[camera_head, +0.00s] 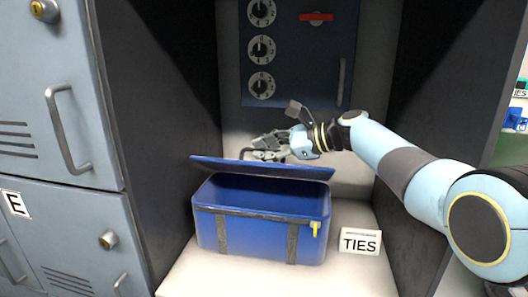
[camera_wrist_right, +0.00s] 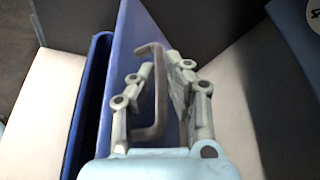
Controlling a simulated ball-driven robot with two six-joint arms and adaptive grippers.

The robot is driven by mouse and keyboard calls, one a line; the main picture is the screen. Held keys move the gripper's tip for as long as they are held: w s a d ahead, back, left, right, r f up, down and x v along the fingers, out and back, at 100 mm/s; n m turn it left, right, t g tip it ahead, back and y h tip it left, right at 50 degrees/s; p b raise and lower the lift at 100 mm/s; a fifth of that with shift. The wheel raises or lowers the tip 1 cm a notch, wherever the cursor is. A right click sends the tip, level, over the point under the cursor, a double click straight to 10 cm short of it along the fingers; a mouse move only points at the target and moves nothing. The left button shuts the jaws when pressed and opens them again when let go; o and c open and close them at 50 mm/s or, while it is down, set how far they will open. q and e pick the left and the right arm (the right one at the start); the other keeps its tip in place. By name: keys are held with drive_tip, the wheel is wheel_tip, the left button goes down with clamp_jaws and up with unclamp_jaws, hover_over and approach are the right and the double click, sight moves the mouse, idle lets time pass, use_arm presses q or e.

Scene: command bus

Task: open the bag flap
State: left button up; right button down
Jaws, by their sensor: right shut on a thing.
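The blue bag (camera_head: 270,230) with two grey straps stands on a pale shelf. Its blue flap (camera_head: 290,171) is partly raised, tilted up above the dark opening. The flap (camera_wrist_right: 133,40) also shows in the right wrist view, with a grey handle (camera_wrist_right: 157,90) on it. My right gripper (camera_head: 262,150) is above the flap, shut on the handle. In the right wrist view the handle lies between the fingers of the gripper (camera_wrist_right: 160,85). My left gripper is not in view. The inside of the bag is mostly dark.
A "TIES" sign (camera_head: 360,241) stands right of the bag. A dark blue panel with dials (camera_head: 262,50) is on the wall behind. Dark walls flank the alcove, and grey lockers (camera_head: 50,110) stand at left. Bare shelf lies in front of the bag.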

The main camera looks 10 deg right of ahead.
drive_tip(key=c, duration=1.6)
unclamp_jaws()
drive_tip(key=shift+c, duration=0.2)
wheel_tip(320, 180, up, 10)
drive_tip(key=shift+f, duration=0.1)
